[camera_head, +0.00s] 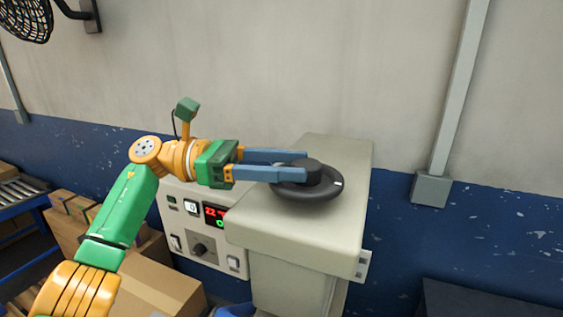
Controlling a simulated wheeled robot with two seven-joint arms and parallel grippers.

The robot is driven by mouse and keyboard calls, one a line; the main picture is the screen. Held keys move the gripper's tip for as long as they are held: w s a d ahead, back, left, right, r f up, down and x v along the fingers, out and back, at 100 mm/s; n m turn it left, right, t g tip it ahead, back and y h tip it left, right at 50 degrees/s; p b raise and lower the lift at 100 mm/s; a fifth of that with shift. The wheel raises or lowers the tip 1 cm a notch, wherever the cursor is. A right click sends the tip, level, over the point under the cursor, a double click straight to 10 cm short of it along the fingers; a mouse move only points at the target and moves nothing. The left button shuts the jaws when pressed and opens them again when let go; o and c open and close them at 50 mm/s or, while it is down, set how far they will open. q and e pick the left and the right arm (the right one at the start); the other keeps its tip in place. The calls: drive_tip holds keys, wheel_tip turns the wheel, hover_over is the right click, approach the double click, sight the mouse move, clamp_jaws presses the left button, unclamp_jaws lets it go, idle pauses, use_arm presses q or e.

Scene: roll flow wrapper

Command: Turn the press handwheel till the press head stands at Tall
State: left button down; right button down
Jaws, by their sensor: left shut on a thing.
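The black press handwheel (318,194) lies flat on top of the beige press housing (345,160), with a small white mark on the right part of its rim. My left gripper (305,164) reaches in from the left with its two blue fingers on either side of the wheel's raised hub, shut on it. The housing's front carries a control panel (180,222) with a red display that appears to start with 22, a green digit below it and a dark knob. No Tall marking or press head can be made out. My right gripper is not in view.
Cardboard boxes (150,285) stand at the lower left, beside a roller conveyor (20,190). A wall fan (25,18) hangs at the upper left. A grey conduit (455,90) runs down the wall to a box at right.

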use_arm(q)
drive_tip(key=shift+f, duration=0.25)
drive_tip(key=shift+c, duration=1.8)
unclamp_jaws()
drive_tip(key=shift+d, duration=0.15)
drive_tip(key=shift+o, duration=0.4)
drive_tip(key=shift+d+r, duration=0.15)
drive_tip(key=shift+d, duration=0.3)
drive_tip(key=a, duration=0.5)
drive_tip(key=shift+w+a+r, duration=0.1)
drive_tip(key=shift+w+a, duration=0.1)
drive_tip(key=shift+a, duration=0.8)
